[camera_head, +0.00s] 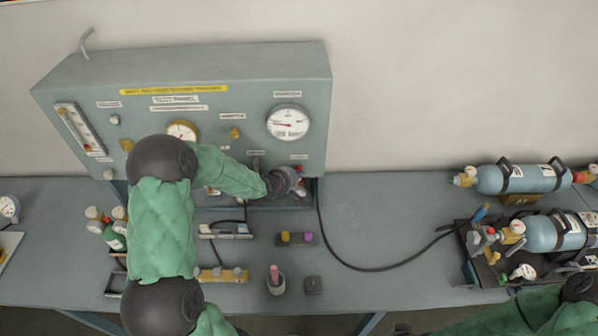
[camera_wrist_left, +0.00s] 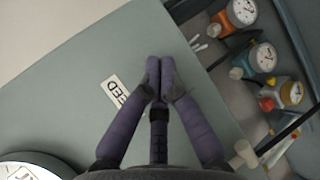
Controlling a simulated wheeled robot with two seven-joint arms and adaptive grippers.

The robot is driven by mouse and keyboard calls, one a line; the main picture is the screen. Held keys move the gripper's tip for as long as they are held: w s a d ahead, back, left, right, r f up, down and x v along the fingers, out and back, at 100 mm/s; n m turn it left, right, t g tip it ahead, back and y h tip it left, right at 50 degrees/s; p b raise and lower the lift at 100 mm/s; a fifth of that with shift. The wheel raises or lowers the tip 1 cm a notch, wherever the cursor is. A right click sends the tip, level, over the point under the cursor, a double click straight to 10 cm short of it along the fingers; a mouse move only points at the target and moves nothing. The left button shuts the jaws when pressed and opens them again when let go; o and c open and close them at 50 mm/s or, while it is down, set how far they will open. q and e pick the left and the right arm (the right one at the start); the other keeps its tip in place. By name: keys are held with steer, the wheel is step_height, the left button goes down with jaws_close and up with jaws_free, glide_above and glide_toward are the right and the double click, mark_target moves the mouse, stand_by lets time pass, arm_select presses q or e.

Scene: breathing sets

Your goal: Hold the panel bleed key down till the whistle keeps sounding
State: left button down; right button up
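The grey-green test panel (camera_head: 215,75) stands at the back of the bench. My left arm reaches across its front, and my left gripper (camera_head: 296,184) is at the panel's lower right, below the large gauge (camera_head: 288,122). In the left wrist view my left gripper (camera_wrist_left: 160,66) has its fingertips together at the panel face (camera_wrist_left: 85,75). A white label (camera_wrist_left: 122,96) ending in "EED" is just left of the fingers. The bleed key is not visible; the fingers may cover it. Contact with it cannot be told.
Blue cylinders (camera_head: 522,179) with valves lie on the bench at right. A black hose (camera_head: 372,269) runs from them toward the panel.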

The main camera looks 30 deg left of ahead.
arm_select(q)
steer(key=shift+r, duration=0.1)
steer(key=shift+s+d, duration=0.45)
steer(key=shift+s, duration=0.3)
steer(key=s+d, duration=0.1)
steer(key=s, duration=0.2)
steer(key=s+d, duration=0.1)
steer(key=shift+s+d, duration=0.15)
steer(key=shift+d, duration=0.2)
stand_by(0.3)
steer(key=shift+f, duration=0.2)
